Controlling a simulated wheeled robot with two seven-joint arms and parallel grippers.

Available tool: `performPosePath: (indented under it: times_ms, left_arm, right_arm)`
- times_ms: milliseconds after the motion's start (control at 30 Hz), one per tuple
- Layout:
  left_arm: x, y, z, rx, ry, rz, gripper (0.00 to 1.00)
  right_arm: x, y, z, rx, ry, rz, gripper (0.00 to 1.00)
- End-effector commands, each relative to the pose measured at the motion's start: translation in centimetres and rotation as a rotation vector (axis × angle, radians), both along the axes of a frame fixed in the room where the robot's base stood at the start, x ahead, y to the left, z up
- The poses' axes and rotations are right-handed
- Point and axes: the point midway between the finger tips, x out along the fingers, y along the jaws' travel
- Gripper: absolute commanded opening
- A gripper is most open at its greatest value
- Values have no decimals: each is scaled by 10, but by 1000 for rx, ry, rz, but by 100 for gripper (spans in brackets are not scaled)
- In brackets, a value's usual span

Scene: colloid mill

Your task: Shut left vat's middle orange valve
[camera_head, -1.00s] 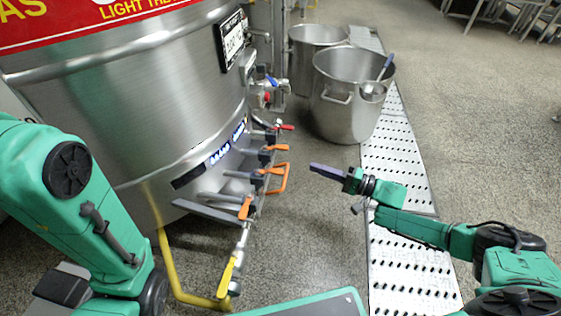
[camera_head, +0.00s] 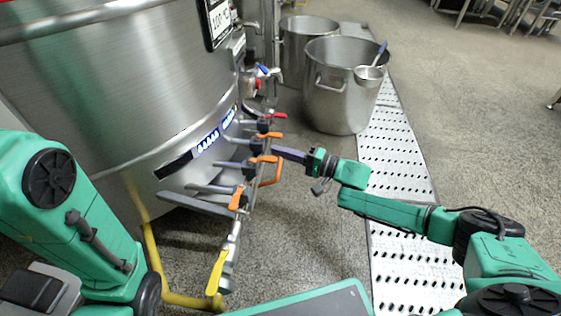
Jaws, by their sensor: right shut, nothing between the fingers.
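The left vat (camera_head: 110,100) is a large steel drum with a row of valves along its lower right side. Its middle orange valve handle (camera_head: 264,159) sits between another orange handle (camera_head: 269,135) behind it and a nearer orange one (camera_head: 237,198). An orange loop (camera_head: 272,174) hangs beside the middle handle. My right gripper (camera_head: 279,151) is shut and empty, its dark fingers pointing left. The fingertips are close to the right end of the middle handle; I cannot tell whether they touch. My left arm shows at the left, but its gripper is out of view.
A yellow-handled valve (camera_head: 218,271) and a yellow pipe (camera_head: 155,255) are low at the front. A steel pot (camera_head: 335,105) with a ladle (camera_head: 370,73) stands behind my right gripper, with another pot (camera_head: 293,60) beyond. A perforated drain strip (camera_head: 395,150) runs along the floor.

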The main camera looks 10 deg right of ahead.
Motion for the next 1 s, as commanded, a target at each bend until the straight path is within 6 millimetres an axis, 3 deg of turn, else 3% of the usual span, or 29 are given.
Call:
performPosePath:
  times_ms: [167, 533, 1000]
  left_arm:
    - [-3, 0, -6, -1, -9, 1, 50]
    - [-3, 1, -4, -2, -11, 2, 50]
    - [1, 1, 19, -3, 3, -1, 50]
  right_arm:
    - [-15, 5, -1, 1, 2, 0, 0]
    - [-16, 5, 1, 1, -1, -2, 0]
    - [-22, 7, 3, 2, 1, -70, 0]
